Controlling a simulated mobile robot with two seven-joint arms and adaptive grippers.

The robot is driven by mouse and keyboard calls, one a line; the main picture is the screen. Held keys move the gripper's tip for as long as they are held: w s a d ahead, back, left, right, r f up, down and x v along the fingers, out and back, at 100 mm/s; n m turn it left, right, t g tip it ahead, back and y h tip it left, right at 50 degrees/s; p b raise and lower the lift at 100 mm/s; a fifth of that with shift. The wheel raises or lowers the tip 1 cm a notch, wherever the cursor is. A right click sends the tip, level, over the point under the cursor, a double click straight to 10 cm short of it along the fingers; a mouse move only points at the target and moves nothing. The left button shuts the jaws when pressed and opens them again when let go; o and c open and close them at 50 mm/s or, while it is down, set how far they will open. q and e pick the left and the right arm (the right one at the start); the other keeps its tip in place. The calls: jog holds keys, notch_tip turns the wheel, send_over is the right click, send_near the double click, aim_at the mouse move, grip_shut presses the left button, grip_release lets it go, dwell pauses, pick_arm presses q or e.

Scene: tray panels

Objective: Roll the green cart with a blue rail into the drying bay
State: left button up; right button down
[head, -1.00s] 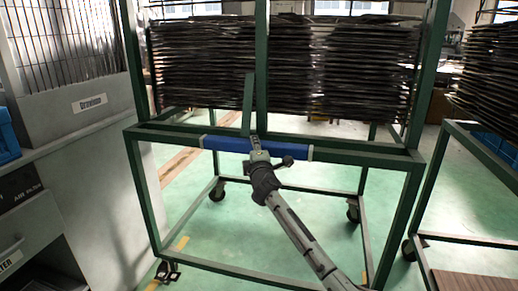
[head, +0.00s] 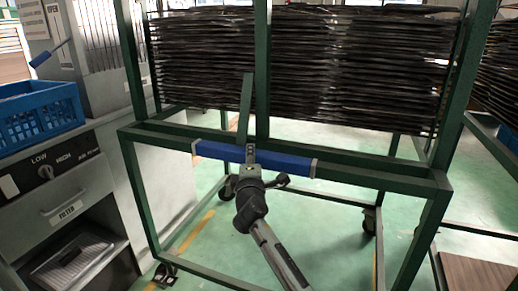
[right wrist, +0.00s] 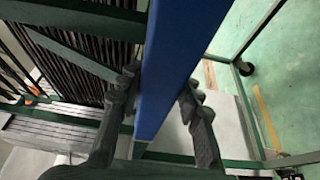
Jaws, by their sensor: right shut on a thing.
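The green cart (head: 390,179) stands close in front of me in the head view, a tall metal frame on casters stacked with dark trays (head: 300,65). Its blue rail (head: 287,163) runs across the front at mid height. My right gripper (head: 250,157) is shut on the rail, a little left of the rail's middle. In the right wrist view, the two fingers (right wrist: 160,82) lie on either side of the blue rail (right wrist: 182,55). My left gripper is out of view. I cannot make out which area is the drying bay.
A grey cabinet (head: 95,190) with a knob and drawer stands close at the left, a blue crate (head: 40,122) on it. Another green rack (head: 490,150) of trays stands at the right. Green floor with yellow lines (head: 195,232) shows under the cart.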

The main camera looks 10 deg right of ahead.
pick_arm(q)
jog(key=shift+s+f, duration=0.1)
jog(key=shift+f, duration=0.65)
pick_arm(e)
jog(key=shift+s+a, duration=1.15)
jog(key=shift+s, duration=0.1)
jog(key=c, duration=1.1)
grip_release()
jog(key=shift+a, duration=0.1)
jog(key=shift+o, duration=0.4)
jog(key=shift+s+d, duration=0.1)
jog(key=shift+d, duration=0.1)
jog(key=v, duration=1.2)
